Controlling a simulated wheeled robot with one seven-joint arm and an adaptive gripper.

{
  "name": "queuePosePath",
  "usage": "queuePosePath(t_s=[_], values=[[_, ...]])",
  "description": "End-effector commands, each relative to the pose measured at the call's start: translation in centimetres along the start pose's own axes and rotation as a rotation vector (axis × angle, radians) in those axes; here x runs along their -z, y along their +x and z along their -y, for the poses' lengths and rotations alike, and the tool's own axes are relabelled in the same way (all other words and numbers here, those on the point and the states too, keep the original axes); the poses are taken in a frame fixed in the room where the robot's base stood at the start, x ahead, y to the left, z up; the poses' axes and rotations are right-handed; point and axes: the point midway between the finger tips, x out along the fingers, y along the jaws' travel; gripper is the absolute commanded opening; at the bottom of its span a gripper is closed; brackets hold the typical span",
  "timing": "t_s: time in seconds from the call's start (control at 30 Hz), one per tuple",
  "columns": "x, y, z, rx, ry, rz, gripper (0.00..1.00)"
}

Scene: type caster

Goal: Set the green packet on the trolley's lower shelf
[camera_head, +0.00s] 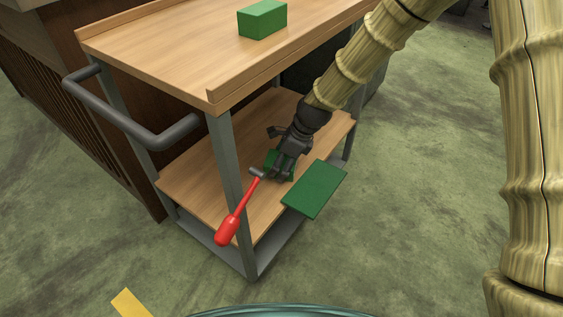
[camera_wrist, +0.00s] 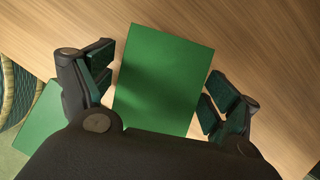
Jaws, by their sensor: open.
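The trolley's lower shelf (camera_head: 205,170) is a wooden board below the top shelf. A green packet (camera_wrist: 163,80) lies over the wood between my gripper's fingers in the wrist view. Only a little of its green shows in the head view, mostly hidden by my fingers. My gripper (camera_head: 280,170) is low over the lower shelf, pointing down. In the wrist view my gripper (camera_wrist: 158,92) is open, with one finger on each side of the packet and visible gaps. I cannot tell whether the packet rests fully on the wood.
A green block (camera_head: 262,19) sits on the trolley's top shelf (camera_head: 165,45). A flat green piece (camera_head: 314,189) is at the lower shelf's right edge. A red-handled tool (camera_head: 230,228) lies near the front post (camera_head: 230,170). A grey handle (camera_head: 120,118) juts out left.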

Motion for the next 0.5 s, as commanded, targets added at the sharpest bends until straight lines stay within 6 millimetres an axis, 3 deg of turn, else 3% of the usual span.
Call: queuePosePath(t_s=[0.17,0.5], values=[[-0.1,-0.1,0.0,0.001,0.0,0.0,0.88],[-0.3,-5.6,0.0,0.001,0.0,0.001,0.88]])
